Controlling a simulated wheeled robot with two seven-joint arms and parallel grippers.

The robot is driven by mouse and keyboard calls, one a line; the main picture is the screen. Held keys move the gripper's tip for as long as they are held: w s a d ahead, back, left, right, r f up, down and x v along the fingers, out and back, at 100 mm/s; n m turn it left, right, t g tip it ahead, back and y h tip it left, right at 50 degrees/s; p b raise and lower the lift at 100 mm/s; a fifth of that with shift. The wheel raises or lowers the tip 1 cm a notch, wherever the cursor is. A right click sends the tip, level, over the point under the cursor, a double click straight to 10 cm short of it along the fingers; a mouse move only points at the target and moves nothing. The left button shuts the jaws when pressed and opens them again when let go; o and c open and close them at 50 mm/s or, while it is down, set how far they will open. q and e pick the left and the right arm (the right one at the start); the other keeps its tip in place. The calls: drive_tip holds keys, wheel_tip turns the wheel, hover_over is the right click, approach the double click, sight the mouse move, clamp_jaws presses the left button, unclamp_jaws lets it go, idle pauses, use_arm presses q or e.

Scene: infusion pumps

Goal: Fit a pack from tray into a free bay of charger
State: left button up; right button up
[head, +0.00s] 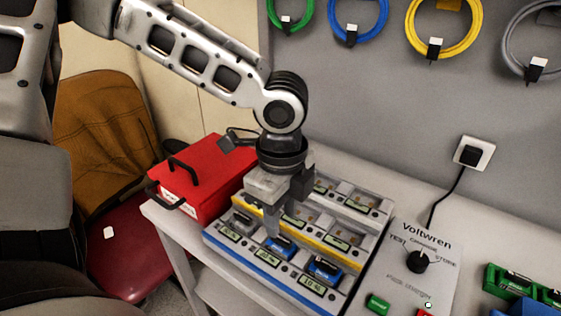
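My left gripper (282,208) points down over the rack, close to the middle blue pack. Its fingers overlap, so I cannot tell their opening or any grip. The Voltwren panel (404,276), apparently part of the charger, lies to the right with a black knob (418,262). Its bays are not clear. My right gripper is out of view.
A red case (205,178) with black handles stands left of the rack. Green parts (510,280) and a blue part sit at the lower right edge. A wall socket (472,155) carries a cable down to the panel. Coiled cables hang above. A dark red chair stands left.

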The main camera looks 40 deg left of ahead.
sight(280, 239)
use_arm(q)
wheel_tip(280, 239, up, 13)
drive_tip(key=p, duration=0.1)
drive_tip(key=shift+s, duration=0.25)
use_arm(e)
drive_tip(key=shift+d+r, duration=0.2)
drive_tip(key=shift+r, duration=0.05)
use_arm(q)
drive_tip(key=shift+f, duration=0.15)
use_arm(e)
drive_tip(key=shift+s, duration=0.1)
